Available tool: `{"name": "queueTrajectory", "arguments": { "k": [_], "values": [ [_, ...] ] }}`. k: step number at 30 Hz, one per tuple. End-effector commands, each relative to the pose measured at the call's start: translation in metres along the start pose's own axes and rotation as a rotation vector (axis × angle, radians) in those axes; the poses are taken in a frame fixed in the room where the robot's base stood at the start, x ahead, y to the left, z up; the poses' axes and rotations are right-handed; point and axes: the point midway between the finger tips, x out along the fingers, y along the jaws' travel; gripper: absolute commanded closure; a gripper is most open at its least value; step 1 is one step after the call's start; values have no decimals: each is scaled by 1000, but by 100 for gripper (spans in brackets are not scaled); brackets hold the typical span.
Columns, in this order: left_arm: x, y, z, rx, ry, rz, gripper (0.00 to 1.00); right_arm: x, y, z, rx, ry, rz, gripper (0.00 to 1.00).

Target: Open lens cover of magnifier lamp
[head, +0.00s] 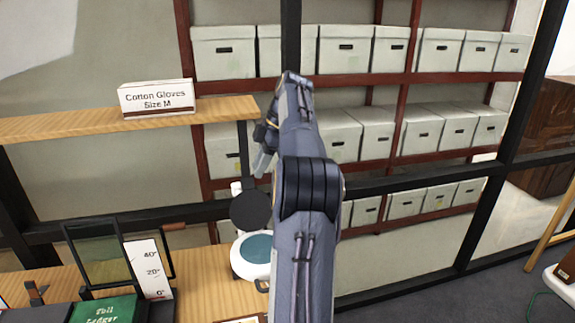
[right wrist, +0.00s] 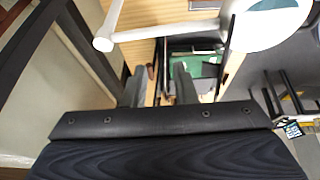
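The magnifier lamp (head: 239,266) has a white round head with a teal lens (head: 257,248), low in the middle of the head view. Its dark round lens cover (head: 250,211) stands raised behind the lens, leaving the lens exposed. My right gripper (head: 262,160) is above the cover and apart from it in the picture, partly hidden by my arm. In the right wrist view the two fingers of my right gripper (right wrist: 159,86) are spread with nothing between them. The white lamp head (right wrist: 262,28) shows there at top right. My left gripper is not in view.
A wooden shelf (head: 60,126) holds a "Cotton Gloves" box (head: 157,97). On the desk are a green ledger (head: 104,310), a white scale card (head: 149,268) and a dark frame (head: 100,255). A black rail (head: 400,184) crosses before the shelved grey boxes (head: 345,50).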

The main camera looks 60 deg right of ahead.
Motion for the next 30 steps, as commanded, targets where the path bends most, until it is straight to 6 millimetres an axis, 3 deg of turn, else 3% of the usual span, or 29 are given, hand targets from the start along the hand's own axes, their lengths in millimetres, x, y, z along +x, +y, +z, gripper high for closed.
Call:
{"name": "queueTrajectory", "arguments": {
  "k": [6,13,26,30],
  "values": [
    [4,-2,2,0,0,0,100,-20,-6,49,7,-2,2,75],
    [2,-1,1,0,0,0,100,-38,-11,83,4,-1,1,75],
    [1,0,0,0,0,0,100,-42,-13,93,0,1,0,75],
    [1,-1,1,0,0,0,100,-42,-13,91,3,2,1,92]
  ]
}}
